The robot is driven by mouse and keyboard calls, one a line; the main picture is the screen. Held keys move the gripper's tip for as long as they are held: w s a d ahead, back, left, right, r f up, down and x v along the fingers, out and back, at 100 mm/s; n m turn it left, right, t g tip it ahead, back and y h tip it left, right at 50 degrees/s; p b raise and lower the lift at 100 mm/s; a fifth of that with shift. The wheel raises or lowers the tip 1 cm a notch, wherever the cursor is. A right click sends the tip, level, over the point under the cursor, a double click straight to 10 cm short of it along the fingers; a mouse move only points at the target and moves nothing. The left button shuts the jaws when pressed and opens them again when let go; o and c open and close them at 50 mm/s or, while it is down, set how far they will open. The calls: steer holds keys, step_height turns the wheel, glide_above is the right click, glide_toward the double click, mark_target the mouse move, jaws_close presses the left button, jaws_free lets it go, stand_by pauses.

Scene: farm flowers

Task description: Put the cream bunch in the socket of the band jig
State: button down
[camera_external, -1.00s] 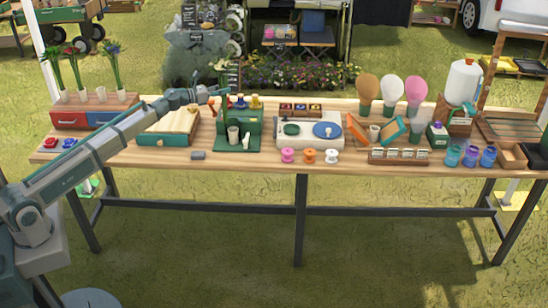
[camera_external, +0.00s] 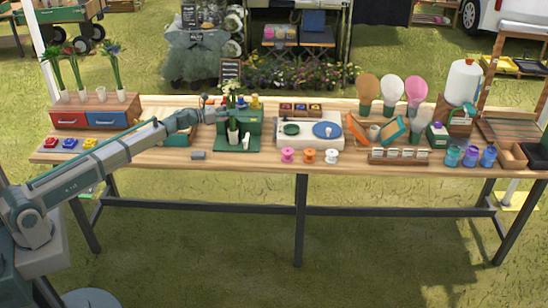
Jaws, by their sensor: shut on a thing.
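The cream bunch (camera_external: 232,89) is upright, with white blooms on top and green stems below, over the green band jig (camera_external: 249,127). Its stems run down to the pale cup-like socket (camera_external: 232,138) at the front of the jig. Whether the stem ends are inside the cup or just in front of or behind it is too small to tell. My gripper (camera_external: 222,114) reaches in from the left and is shut on the bunch's stems, above the socket. The fingers are small and partly hidden by the stems and the jig.
A drawer box (camera_external: 98,117) with potted flowers stands at the left. A teal-edged box (camera_external: 178,139) lies under my arm. A white tray with discs (camera_external: 310,143) is right of the jig, with spools (camera_external: 310,156) in front. A small grey block (camera_external: 198,156) lies at the front edge.

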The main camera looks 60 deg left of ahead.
steer(key=shift+f, duration=0.15)
steer(key=shift+f, duration=0.15)
steer(key=c, duration=1)
jaws_free()
steer(key=s+a+b, duration=0.1)
steer(key=s, duration=1.1)
steer(key=shift+a+r+b, duration=0.15)
steer(key=shift+r+b, duration=0.1)
steer(key=shift+b, duration=0.15)
